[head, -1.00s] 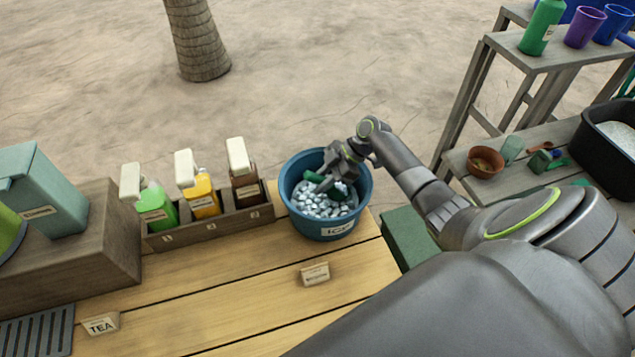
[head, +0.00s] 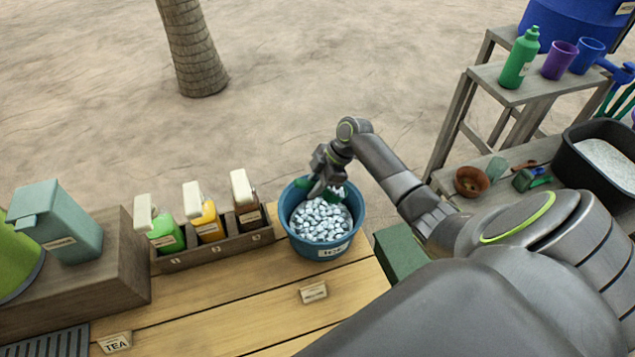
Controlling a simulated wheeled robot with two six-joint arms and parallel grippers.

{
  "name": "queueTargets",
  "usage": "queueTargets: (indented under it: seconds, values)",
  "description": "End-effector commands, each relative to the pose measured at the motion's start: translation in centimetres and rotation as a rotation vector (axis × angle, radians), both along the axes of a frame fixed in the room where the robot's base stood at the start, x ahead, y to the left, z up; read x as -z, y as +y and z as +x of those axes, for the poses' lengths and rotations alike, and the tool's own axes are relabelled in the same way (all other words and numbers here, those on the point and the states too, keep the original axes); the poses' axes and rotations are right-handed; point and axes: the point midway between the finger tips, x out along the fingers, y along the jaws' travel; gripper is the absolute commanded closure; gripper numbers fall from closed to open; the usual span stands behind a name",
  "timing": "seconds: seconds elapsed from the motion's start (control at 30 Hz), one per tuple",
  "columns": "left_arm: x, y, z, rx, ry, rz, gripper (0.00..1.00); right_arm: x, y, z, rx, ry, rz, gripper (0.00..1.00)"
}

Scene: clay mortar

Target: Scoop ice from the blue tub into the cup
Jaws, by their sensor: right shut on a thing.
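The blue tub (head: 330,246), labelled ICE, stands at the wooden counter's far right end, filled with pale ice cubes (head: 320,222). My right gripper (head: 320,183) is over the tub's far rim, shut on a green scoop (head: 336,194). The scoop's green parts show on both sides of the jaws, low over the ice. I cannot tell whether ice lies in it, as the jaws partly cover it. A purple cup (head: 559,61) and a blue cup (head: 587,56) stand on the upper right shelf; which cup is meant is unclear. My left gripper is out of view.
A caddy (head: 215,247) of several bottles is left of the tub. A teal canister (head: 62,225) stands on a wooden box. A small sign (head: 313,293) is before the tub; a TEA sign (head: 114,343) is front left. The front counter is mostly clear. My right arm covers the lower right.

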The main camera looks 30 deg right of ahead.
Motion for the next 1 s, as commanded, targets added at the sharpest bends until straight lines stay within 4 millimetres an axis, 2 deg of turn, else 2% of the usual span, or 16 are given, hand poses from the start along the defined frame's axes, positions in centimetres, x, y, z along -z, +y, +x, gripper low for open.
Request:
queueTargets:
  seconds: [0.03, 0.2, 0.6, 1.0]
  values:
    - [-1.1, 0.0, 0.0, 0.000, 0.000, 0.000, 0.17, -1.0, 0.4, 0.1, -0.002, 0.007, -0.031, 0.99]
    - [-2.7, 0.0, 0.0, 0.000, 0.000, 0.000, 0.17, -1.8, 1.2, 0.4, -0.001, 0.043, -0.147, 0.99]
    - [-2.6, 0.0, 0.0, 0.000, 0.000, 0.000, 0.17, -3.1, 2.7, 0.9, -0.001, 0.123, -0.405, 0.99]
    - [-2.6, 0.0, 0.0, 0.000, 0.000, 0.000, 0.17, -3.4, 2.8, 0.9, 0.001, 0.136, -0.444, 0.99]
